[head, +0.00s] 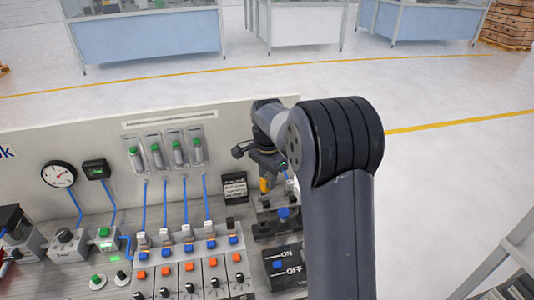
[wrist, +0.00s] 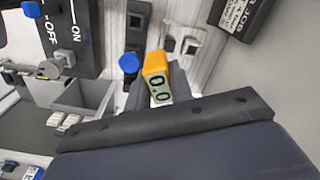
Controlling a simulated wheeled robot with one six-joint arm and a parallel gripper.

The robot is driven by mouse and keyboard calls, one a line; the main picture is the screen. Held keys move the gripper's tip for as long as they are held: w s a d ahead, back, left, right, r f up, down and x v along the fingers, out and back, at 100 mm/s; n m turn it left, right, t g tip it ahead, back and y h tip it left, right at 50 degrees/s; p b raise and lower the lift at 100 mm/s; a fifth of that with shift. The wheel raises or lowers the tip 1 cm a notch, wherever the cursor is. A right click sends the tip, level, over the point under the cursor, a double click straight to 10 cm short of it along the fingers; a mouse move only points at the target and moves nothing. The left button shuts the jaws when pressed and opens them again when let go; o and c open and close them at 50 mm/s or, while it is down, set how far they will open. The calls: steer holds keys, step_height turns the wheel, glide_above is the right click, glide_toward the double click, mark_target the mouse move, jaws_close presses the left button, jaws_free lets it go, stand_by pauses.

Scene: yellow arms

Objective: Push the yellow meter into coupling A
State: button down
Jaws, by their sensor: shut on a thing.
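The yellow meter (wrist: 155,63) has a pale display reading 0.0. It is at the centre of the wrist view, and a small part of it (head: 264,185) shows in the head view below my wrist. My gripper (head: 266,176) is shut on the meter near the right end of the bench panel. Most of the jaws are hidden in the wrist view by a dark body across the lower half. Black fittings with a blue knob (wrist: 129,62) are beside the meter. No label A is readable, so I cannot tell which fitting is coupling A or whether the meter touches it.
An ON/OFF switch box (head: 285,268) stands at the bench's front right, with a black labelled box (head: 234,187) on the panel. Several valves with blue hoses (head: 184,200) are to the left. A round gauge (head: 59,174) is at far left.

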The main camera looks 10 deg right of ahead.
steer(key=shift+m, duration=0.8)
steer(key=shift+w+f+p, duration=0.5)
steer(key=shift+w+f, duration=2.45)
steer(key=shift+f, duration=0.05)
steer(key=shift+f+b, duration=0.6)
steer(key=shift+f, duration=0.5)
steer(key=c, duration=1.2)
jaws_free()
steer(key=shift+o, duration=0.2)
steer(key=shift+r, duration=0.15)
step_height(320, 180, up, 9)
steer(key=p, duration=0.6)
